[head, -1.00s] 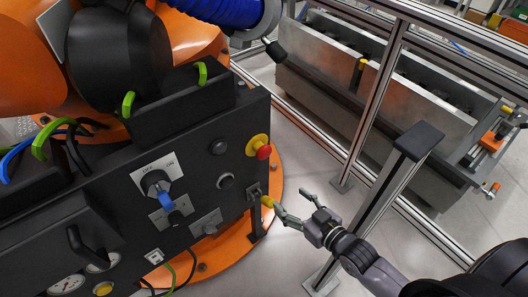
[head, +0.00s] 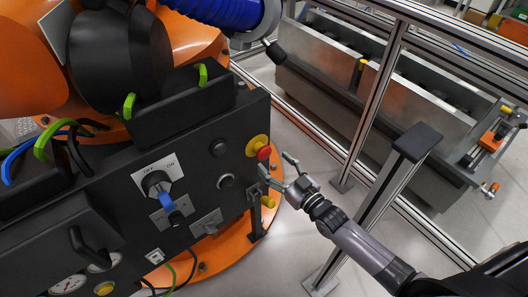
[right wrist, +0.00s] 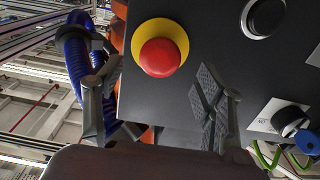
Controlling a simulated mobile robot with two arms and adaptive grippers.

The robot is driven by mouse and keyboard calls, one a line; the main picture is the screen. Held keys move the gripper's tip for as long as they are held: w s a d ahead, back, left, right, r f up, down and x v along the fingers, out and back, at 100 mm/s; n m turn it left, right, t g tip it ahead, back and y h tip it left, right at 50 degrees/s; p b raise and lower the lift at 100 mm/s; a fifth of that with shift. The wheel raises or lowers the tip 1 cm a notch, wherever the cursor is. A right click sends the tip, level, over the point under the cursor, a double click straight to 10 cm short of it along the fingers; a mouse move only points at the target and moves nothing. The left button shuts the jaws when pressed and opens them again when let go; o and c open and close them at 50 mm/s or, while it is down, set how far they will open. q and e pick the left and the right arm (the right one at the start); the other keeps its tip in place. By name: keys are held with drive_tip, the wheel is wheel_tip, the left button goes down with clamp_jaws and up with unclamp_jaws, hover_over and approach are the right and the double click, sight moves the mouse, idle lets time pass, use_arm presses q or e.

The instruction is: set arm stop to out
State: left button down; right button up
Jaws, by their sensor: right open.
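The arm stop appears to be the red mushroom button (head: 264,152) on a yellow round collar, near the upper right edge of the dark control panel (head: 110,190). I cannot tell whether it is pressed in or out. My right gripper (head: 273,164) is open and empty, just below and right of the button, its fingers pointing towards it. In the right wrist view the red button (right wrist: 160,57) shows face-on, above and between the spread fingers (right wrist: 155,95), not gripped. The right finger overlaps the panel face there; contact cannot be told. My left gripper is not in view.
A metal post (head: 385,200) stands close right of my arm. Fence rails are behind; grey floor is between.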

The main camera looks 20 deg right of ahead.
sight(266, 156)
drive_tip(key=x, duration=0.6)
clamp_jaws()
idle(0.8)
